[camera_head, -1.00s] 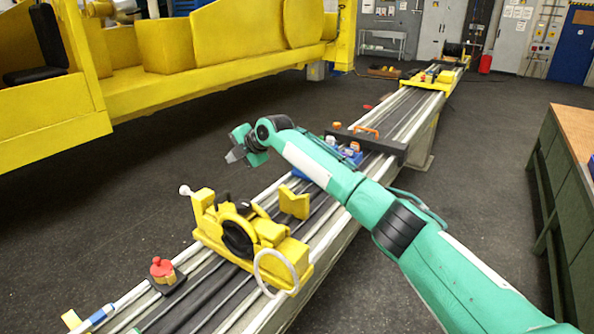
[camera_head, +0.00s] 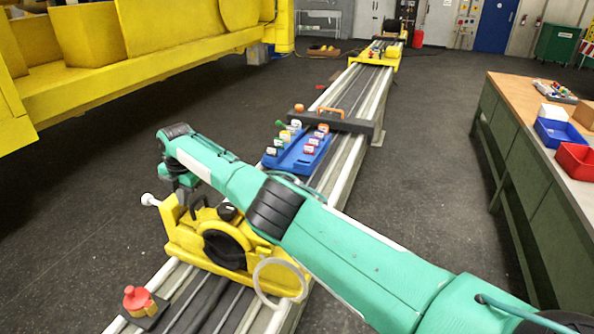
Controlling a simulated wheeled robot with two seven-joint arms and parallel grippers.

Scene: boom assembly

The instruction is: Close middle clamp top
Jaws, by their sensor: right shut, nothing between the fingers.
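A yellow clamp (camera_head: 184,238) sits across the rails, with a dark round opening (camera_head: 226,250), a black knob (camera_head: 228,212), a white-tipped lever (camera_head: 150,199) at its left and a pale ring handwheel (camera_head: 258,290) at its right front. My right arm crosses in front of the clamp's right part and hides it. My right gripper (camera_head: 186,190) is shut and empty, at the far left upper edge of the clamp by the lever side. Its fingertips are partly hidden, and I cannot tell whether they touch the clamp. My left gripper is not in view.
A blue tray (camera_head: 292,162) with several coloured knobs sits on the rails beyond my arm. A dark crossbar with an orange handle (camera_head: 317,112) lies behind it. A red button (camera_head: 137,297) is at the near left. A workbench (camera_head: 500,130) with bins stands right.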

